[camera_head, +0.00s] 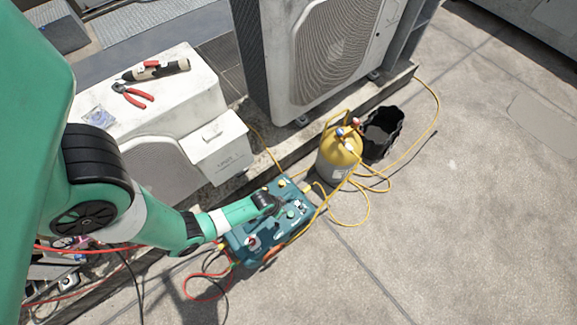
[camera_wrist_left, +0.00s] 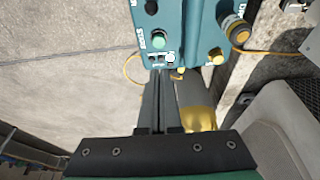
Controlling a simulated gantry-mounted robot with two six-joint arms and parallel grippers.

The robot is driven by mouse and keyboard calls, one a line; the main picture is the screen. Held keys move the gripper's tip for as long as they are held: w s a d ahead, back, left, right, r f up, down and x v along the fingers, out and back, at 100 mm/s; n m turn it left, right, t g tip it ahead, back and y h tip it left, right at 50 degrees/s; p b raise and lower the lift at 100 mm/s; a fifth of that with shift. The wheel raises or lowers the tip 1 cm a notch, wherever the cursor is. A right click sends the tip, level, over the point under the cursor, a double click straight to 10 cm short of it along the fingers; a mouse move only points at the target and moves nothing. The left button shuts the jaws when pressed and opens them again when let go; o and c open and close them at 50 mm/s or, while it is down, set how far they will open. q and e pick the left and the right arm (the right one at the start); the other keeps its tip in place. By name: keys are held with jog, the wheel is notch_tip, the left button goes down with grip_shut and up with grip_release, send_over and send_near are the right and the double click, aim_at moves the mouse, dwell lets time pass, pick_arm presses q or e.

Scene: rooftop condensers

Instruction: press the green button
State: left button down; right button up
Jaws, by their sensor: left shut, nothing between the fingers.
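The green button (camera_wrist_left: 158,40) is on the face of a teal machine (camera_wrist_left: 185,20), beside a label that seems to read START. In the head view the green button (camera_head: 291,213) shows on the teal machine (camera_head: 240,240), which lies on the concrete. My left gripper (camera_head: 271,207) is over the machine, just left of the button. In the left wrist view my left gripper (camera_wrist_left: 163,73) is shut and empty, with its tips a little short of the button in the picture. I cannot tell whether they touch the machine. My right gripper is not in view.
A yellow gas cylinder (camera_head: 338,158) and a black bucket (camera_head: 383,133) stand behind the machine. Yellow hoses (camera_head: 365,212) and red cables (camera_head: 205,298) lie around it. A condenser unit (camera_head: 325,50) stands at the back. Concrete at the right is clear.

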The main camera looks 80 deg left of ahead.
pick_arm(q)
jog(key=shift+w, duration=0.15)
jog(key=b, duration=1)
send_near(291, 213)
jog(key=x, duration=0.5)
jog(key=shift+w+a+f, duration=0.1)
jog(key=shift+f, duration=0.05)
jog(key=shift+f+b, duration=0.6)
jog(key=shift+b, duration=0.05)
